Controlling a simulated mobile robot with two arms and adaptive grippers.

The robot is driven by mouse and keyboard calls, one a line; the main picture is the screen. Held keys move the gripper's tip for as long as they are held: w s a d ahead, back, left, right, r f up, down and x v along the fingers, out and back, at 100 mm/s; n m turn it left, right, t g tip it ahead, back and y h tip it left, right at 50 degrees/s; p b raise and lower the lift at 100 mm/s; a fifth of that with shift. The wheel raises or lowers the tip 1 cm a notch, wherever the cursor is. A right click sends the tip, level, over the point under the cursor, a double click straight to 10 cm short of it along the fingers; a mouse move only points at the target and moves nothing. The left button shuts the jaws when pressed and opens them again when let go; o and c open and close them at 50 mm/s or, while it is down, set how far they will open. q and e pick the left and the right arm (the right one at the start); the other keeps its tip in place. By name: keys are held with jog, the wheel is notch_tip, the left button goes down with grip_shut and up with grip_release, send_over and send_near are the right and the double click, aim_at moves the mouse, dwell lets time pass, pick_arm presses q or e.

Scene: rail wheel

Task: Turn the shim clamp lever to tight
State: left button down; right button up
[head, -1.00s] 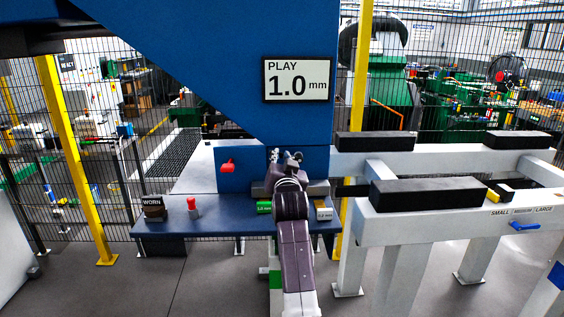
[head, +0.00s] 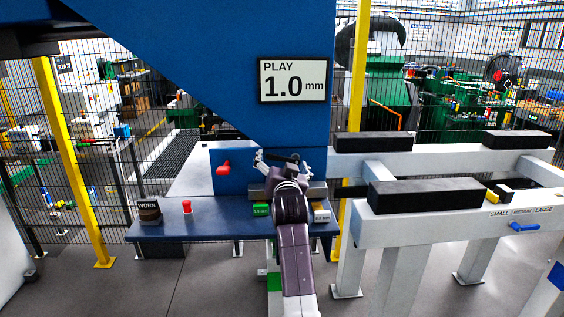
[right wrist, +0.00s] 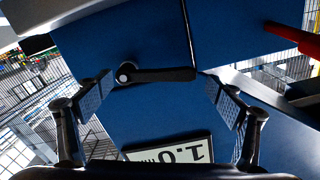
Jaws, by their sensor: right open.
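The clamp lever, a short black bar (right wrist: 160,75) with a pale round end at its left, lies nearly level on the blue machine face in the right wrist view. My right gripper (head: 283,164) is in front of the blue column in the head view, its fingers spread left and right. In the right wrist view the gripper (right wrist: 160,102) is open, with a pad on each side of the lever's line; neither finger is clearly touching it. In the head view the lever is mostly hidden by the gripper. My left gripper is not in view.
The play display (head: 293,80) reads 1.0 mm above the gripper. A red handle (head: 223,168) is on the left. The blue shelf (head: 215,217) holds a WORN block (head: 149,211), a red button (head: 187,206), a green shim block (head: 261,209) and a pale-labelled block (head: 321,213).

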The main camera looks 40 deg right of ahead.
jog(key=v, duration=0.7)
jog(key=shift+a, duration=0.15)
jog(key=shift+s, duration=0.1)
